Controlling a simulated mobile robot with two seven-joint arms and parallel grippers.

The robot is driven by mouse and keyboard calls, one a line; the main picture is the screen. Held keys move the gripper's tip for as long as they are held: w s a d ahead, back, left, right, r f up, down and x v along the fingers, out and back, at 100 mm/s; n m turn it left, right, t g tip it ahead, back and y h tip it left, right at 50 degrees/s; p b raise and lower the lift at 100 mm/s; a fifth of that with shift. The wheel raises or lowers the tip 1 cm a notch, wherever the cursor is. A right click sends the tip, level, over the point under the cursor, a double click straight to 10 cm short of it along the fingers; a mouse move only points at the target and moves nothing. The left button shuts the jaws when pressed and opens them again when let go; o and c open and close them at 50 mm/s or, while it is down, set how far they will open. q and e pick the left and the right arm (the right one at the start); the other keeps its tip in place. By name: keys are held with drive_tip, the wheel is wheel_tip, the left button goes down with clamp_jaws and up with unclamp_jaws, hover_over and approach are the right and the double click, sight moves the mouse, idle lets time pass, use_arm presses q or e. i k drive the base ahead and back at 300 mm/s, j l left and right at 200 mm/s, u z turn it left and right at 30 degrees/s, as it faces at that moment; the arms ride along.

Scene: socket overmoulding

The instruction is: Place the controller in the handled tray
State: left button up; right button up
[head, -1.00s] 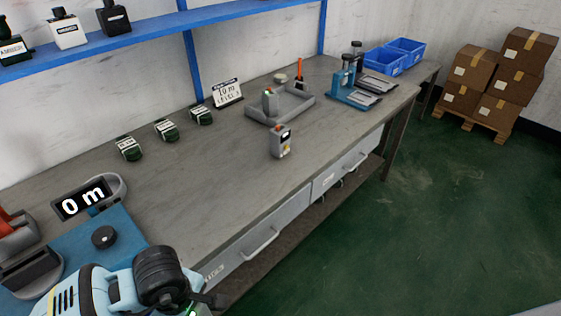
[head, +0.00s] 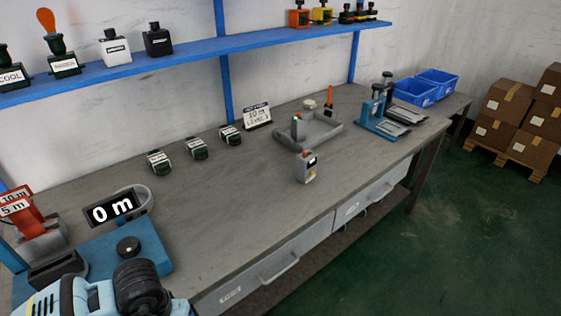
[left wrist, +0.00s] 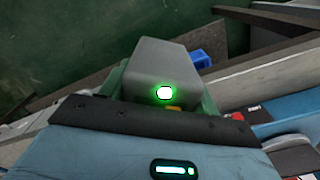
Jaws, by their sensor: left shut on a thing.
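My left gripper (left wrist: 150,115) is shut on a grey box-shaped controller (left wrist: 160,68) with a lit green lamp, seen in the left wrist view. Its lower part and the fingertips' contact are hidden. In the head view only my left arm shows at the bottom left; the gripper is below the edge. My right gripper is not in view.
Several dark green labelled blocks (head: 195,148) sit along the back of the bench (head: 235,205). A blue device with a "0 m" display (head: 114,208) is at left. Blue fixtures (head: 385,115) and blue bins (head: 415,92) are at right. The bench middle is clear.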

sight(317, 129)
drive_tip(key=i+l, duration=0.15)
drive_tip(key=l, duration=0.2)
drive_tip(key=i+l, duration=0.15)
drive_tip(key=l, duration=0.25)
drive_tip(key=i+l, duration=0.2)
drive_tip(key=l, duration=0.15)
drive_tip(key=i+l, duration=0.15)
drive_tip(key=l, duration=0.2)
drive_tip(key=i+l, duration=0.15)
drive_tip(key=l, duration=0.2)
drive_tip(key=i+l, duration=0.15)
drive_tip(key=l, duration=0.25)
drive_tip(key=u, duration=0.05)
